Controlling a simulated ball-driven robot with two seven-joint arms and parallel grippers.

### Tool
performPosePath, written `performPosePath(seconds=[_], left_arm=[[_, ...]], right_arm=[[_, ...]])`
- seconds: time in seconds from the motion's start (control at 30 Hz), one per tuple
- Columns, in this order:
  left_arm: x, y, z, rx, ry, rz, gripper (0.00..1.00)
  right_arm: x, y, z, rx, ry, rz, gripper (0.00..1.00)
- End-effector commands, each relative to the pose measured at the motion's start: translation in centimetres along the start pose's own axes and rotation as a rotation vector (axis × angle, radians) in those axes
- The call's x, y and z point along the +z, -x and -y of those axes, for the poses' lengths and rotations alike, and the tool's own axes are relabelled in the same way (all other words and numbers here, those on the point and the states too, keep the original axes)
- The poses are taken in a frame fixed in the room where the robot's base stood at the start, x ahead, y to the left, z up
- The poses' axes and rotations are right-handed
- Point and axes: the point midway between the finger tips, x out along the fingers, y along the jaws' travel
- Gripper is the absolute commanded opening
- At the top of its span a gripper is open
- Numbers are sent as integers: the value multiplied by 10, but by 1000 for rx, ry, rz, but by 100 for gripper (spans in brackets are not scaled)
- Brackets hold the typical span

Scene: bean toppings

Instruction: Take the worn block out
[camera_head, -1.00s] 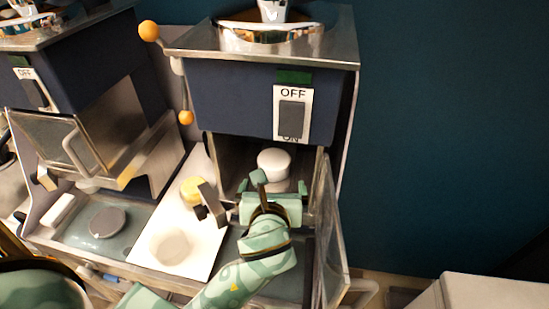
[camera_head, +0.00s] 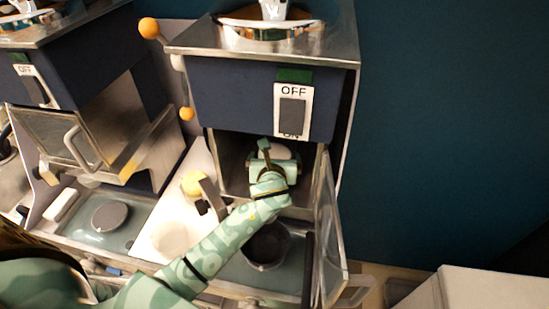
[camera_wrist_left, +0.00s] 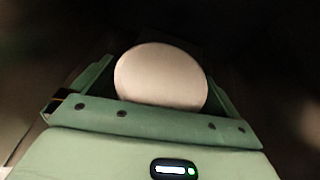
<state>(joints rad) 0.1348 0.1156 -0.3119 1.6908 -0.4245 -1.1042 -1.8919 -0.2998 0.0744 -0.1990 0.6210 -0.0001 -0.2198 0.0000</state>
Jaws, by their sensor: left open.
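The worn block looks to be the white, round-topped piece (camera_head: 276,150) inside the open compartment of the right-hand machine. My left gripper (camera_head: 272,160) reaches into the compartment and largely covers the block in the head view. In the left wrist view the pale block (camera_wrist_left: 160,77) sits between the two green fingers (camera_wrist_left: 155,85), which are open on either side of it. I cannot tell whether a finger touches it. The block's lower part is hidden. My right gripper is not in view.
The compartment's glass door (camera_head: 328,235) stands open at the right. A dark round bowl (camera_head: 267,245) lies below my forearm. A yellow piece (camera_head: 193,183) is on the white board (camera_head: 160,222) to the left. A second machine (camera_head: 85,85) stands further left.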

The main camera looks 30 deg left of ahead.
Motion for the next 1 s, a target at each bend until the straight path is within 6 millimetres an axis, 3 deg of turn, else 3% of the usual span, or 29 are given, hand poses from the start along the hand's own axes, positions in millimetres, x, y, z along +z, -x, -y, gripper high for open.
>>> performPosePath(seconds=[0.13,0.3,0.33,0.67,0.97,1.0], left_arm=[[0,0,0,0,0,0,100],[0,0,0,0,0,0,53],[0,0,0,0,0,0,48],[2,1,0,-1,1,1,48],[34,14,0,-1,3,5,48],[29,20,0,-1,0,0,48]], right_arm=[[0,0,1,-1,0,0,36],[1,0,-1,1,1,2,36],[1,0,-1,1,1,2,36],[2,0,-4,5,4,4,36],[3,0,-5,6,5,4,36],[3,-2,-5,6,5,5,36]])
